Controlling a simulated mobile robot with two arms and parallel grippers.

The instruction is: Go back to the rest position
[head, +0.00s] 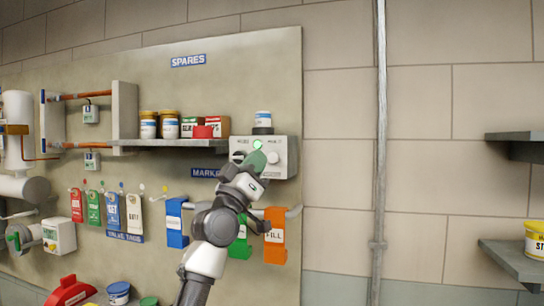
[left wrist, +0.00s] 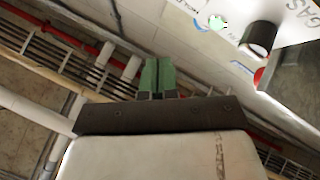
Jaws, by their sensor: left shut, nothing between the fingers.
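My left gripper (head: 256,163) is raised in front of the wall board, its green fingertips just below the lit green button (head: 257,144) of a light grey control box (head: 282,146). I cannot tell whether they touch the box. In the left wrist view the two green fingers (left wrist: 157,76) lie together, shut and empty. That view also shows a pale panel with "GAS" lettering (left wrist: 296,22), a green light (left wrist: 217,22) and a dark round knob (left wrist: 260,38), apart from the fingers. My right gripper is not in view.
A shelf (head: 170,143) with several jars and boxes is left of the control box. A grey vertical pipe (head: 380,150) and shelves (head: 515,262) stand right; the wall between is bare.

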